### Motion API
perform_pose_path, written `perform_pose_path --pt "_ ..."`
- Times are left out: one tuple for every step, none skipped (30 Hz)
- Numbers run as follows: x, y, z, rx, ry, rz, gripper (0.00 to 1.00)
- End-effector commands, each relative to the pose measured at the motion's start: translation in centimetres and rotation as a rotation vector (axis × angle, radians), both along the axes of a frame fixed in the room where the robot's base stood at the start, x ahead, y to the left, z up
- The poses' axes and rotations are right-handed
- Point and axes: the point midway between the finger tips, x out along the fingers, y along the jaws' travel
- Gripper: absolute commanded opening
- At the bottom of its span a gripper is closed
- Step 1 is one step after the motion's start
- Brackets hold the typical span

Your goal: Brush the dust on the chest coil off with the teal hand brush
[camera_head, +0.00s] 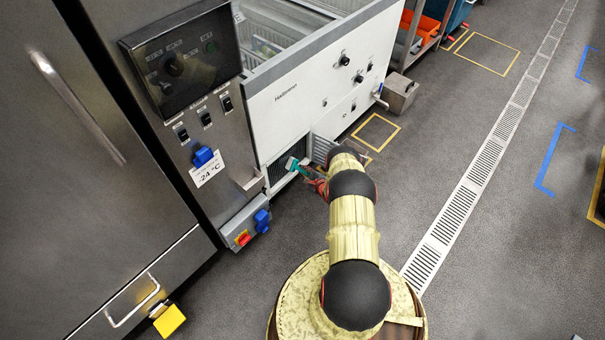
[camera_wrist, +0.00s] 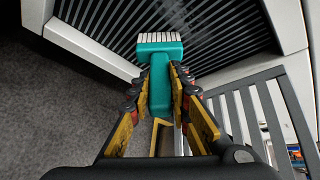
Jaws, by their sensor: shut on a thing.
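The teal hand brush (camera_wrist: 160,52) is between the two fingers of my gripper (camera_wrist: 161,82) in the wrist view, which is shut on its handle. Its pale bristles point at the dark finned chest coil (camera_wrist: 215,30). A greyish dust patch (camera_wrist: 165,12) shows on the fins just beyond the bristles. Whether the bristles touch the fins, I cannot tell. In the head view, the brush (camera_head: 291,164) is small beside the coil opening (camera_head: 279,168) low on the white chest freezer (camera_head: 320,95). My arm hides most of my gripper there.
A slatted grille panel (camera_wrist: 255,110) stands swung out beside the coil, right of my gripper. The steel cabinet (camera_head: 90,130) with a control panel stands at the left. A grey box (camera_head: 398,93) sits at the freezer's far end. The floor (camera_head: 480,240) at the right is clear.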

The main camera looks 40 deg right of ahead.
Motion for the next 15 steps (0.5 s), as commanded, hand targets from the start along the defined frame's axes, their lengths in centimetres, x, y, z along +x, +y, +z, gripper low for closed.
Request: perform_pose_path --pt "0.27 -0.51 0.29 -0.004 -0.006 0.000 0.00" --pt "0.28 -0.66 0.28 -0.004 -0.006 0.000 0.00" --pt "0.28 -0.87 0.27 -0.003 -0.006 -0.001 0.00" --pt "0.28 -1.02 0.27 -0.003 -0.006 -0.001 0.00" --pt "0.29 -1.14 0.26 -0.003 -0.005 0.000 0.00" --pt "0.29 -1.29 0.25 -0.003 -0.005 0.000 0.00" --pt "0.30 -1.37 0.26 -0.003 -0.005 0.000 0.00" --pt "0.29 -1.43 0.26 -0.004 -0.004 -0.001 0.00" --pt "0.30 -1.47 0.26 -0.003 -0.004 0.000 0.00" --pt "0.31 -1.47 0.26 -0.003 -0.004 0.000 0.00" --pt "0.31 -1.47 0.26 -0.003 -0.004 0.000 0.00" --pt "0.30 -1.46 0.27 -0.003 -0.004 0.000 0.00" --pt "0.30 -1.46 0.27 -0.003 -0.004 0.000 0.00" --pt "0.30 -1.46 0.27 -0.003 -0.004 0.000 0.00" --pt "0.30 -1.46 0.27 -0.004 -0.004 -0.001 0.00"
